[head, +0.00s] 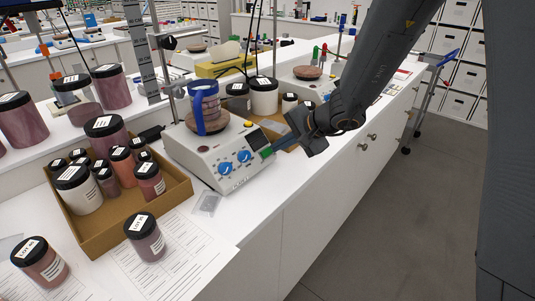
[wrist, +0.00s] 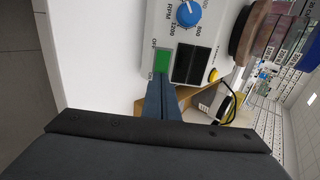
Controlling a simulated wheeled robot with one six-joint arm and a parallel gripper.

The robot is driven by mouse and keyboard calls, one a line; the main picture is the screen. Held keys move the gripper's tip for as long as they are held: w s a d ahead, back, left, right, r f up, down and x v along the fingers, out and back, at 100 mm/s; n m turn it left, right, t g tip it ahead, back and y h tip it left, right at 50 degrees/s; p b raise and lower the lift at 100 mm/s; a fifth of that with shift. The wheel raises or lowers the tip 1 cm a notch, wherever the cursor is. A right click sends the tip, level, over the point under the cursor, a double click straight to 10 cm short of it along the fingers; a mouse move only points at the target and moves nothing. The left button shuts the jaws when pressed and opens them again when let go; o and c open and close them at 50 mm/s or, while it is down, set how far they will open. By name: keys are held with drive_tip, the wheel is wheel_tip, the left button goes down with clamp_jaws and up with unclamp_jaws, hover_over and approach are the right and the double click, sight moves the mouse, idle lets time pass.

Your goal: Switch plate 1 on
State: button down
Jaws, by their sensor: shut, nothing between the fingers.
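A white hot plate stirrer (head: 215,160) stands on the bench with two blue knobs on its sloped front. I cannot read a plate number on it. Its green switch (head: 266,152) is at the right end of the front panel. In the wrist view the switch (wrist: 163,60) shows bright green, between OFF and ON lettering, beside a dark display (wrist: 188,63). My gripper (head: 277,148) is shut and empty, its fingertips at the switch. The wrist view shows the fingertips (wrist: 159,80) at the ON end, touching or very close; I cannot tell which.
A blue-banded stack (head: 204,105) sits on the plate's round top. A cardboard tray (head: 115,232) of jars is at left, with loose jars in front. Another hot plate (head: 308,84) stands behind. The bench's front edge runs below my gripper, and the aisle at right is clear.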

drive_tip(key=v, duration=1.1)
drive_tip(key=shift+r, duration=0.15)
idle(0.4)
drive_tip(key=shift+s+d, duration=0.15)
drive_tip(key=shift+s, duration=0.1)
drive_tip(key=s+d+f+n+g+h, duration=0.2)
drive_tip(key=s+d, duration=0.4)
drive_tip(key=s, duration=0.3)
drive_tip(key=s+d+f+n+g+h, duration=0.2)
drive_tip(key=s+d+f+n+h, duration=0.3)
drive_tip(key=s+d+f, duration=0.2)
drive_tip(key=shift+s+f+n+g, duration=0.3)
drive_tip(key=shift+s+f, duration=0.05)
drive_tip(key=shift+s, duration=0.85)
